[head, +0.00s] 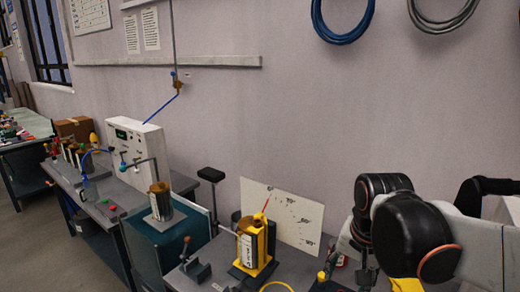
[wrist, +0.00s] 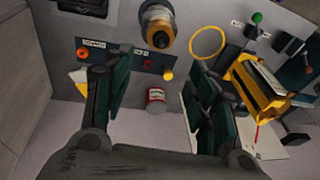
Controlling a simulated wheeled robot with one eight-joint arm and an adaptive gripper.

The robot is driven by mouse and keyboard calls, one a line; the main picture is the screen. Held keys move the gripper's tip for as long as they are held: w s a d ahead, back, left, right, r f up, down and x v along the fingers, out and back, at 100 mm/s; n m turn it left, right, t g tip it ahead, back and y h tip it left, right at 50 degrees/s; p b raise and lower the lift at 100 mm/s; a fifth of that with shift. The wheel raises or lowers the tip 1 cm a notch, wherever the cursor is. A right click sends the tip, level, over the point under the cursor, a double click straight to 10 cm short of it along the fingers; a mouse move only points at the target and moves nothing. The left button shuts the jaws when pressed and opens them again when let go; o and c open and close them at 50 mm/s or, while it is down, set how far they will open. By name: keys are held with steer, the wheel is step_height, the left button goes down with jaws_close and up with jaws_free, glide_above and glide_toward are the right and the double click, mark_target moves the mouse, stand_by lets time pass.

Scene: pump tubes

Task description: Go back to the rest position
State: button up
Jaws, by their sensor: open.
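My gripper (wrist: 160,66) shows in the wrist view with its two dark green fingers spread wide apart. Nothing touches the inner faces of the fingers. A small red and white can (wrist: 156,99) shows in the gap between them, apart from both. In the head view, my black and white arm fills the lower right; the fingers cannot be made out there. A yellow pump-like device (head: 257,246) stands on the bench left of my arm, and also shows right of the fingers in the wrist view (wrist: 262,86). A yellow tube loop (wrist: 208,42) lies near it.
A panel with colored buttons (wrist: 128,60) and a yellow-orange cylinder (wrist: 158,24) lie beyond the fingers. A white angle board (head: 283,213) leans by the wall. A control box (head: 135,150) and a canister (head: 160,202) stand to the left. Blue hose (head: 343,36) hangs above.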

steer(key=s+r+n+t, duration=0.1)
steer(key=s+n+t, duration=0.3)
steer(key=s, duration=0.5)
steer(key=shift+n, duration=1.4)
steer(key=shift+d, duration=0.1)
